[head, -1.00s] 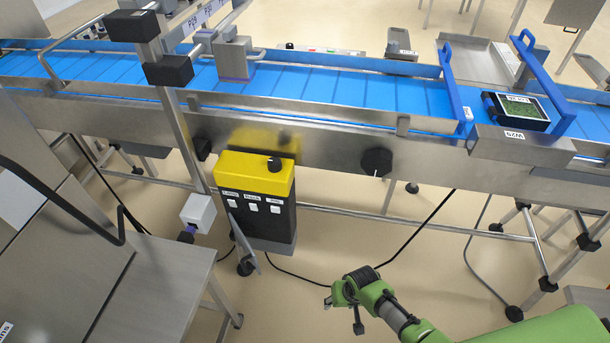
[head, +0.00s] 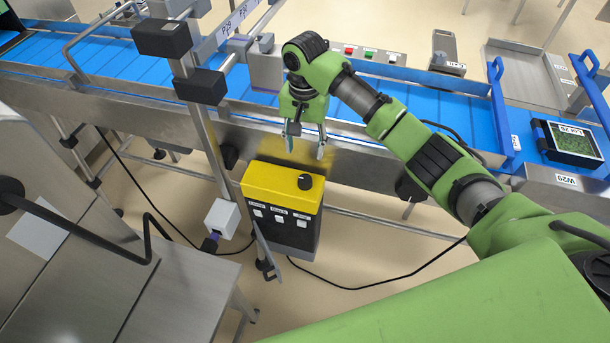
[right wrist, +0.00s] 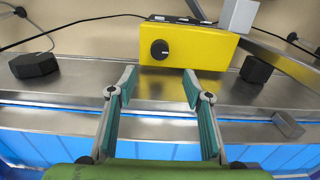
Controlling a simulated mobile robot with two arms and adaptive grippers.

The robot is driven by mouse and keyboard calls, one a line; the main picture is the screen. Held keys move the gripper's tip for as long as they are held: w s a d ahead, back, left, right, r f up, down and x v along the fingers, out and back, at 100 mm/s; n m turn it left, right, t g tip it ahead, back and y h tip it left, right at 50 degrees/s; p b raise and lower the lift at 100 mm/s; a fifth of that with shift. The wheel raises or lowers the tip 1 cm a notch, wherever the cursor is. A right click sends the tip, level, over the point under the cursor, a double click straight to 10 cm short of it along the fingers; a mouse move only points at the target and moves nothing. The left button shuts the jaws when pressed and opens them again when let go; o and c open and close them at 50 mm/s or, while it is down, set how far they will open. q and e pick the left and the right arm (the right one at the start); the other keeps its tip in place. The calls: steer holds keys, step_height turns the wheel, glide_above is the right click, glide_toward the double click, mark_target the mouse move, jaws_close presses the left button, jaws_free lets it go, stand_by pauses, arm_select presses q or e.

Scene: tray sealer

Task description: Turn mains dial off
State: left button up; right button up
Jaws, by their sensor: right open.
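A yellow-topped control box (head: 265,183) hangs below the conveyor's front rail, with a round black dial (head: 305,181) on its yellow top. Small labelled white switches (head: 280,217) sit on its dark front. I cannot read which dial is the mains one. My right gripper (head: 305,148) is open and empty above and behind the box, fingers pointing down. In the right wrist view the dial (right wrist: 160,49) lies beyond the gap between the open fingertips (right wrist: 158,84), apart from them. My left gripper is not in view.
The blue conveyor (head: 440,104) runs behind the box. A larger black knob (head: 410,188) is on its front rail, right of the box. A metal post (head: 205,125) and a grey-white socket box (head: 222,217) stand to the left. A filled tray (head: 572,140) sits at the right.

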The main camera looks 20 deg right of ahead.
steer(key=p, duration=0.1)
glide_toward(305, 179)
step_height(305, 179, down, 8)
steer(key=shift+r+p, duration=0.1)
steer(key=shift+p, duration=0.5)
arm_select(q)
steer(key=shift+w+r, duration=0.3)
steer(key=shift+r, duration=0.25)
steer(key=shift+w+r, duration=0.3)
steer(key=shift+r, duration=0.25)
arm_select(e)
steer(key=shift+f, duration=0.7)
steer(key=c, duration=1.1)
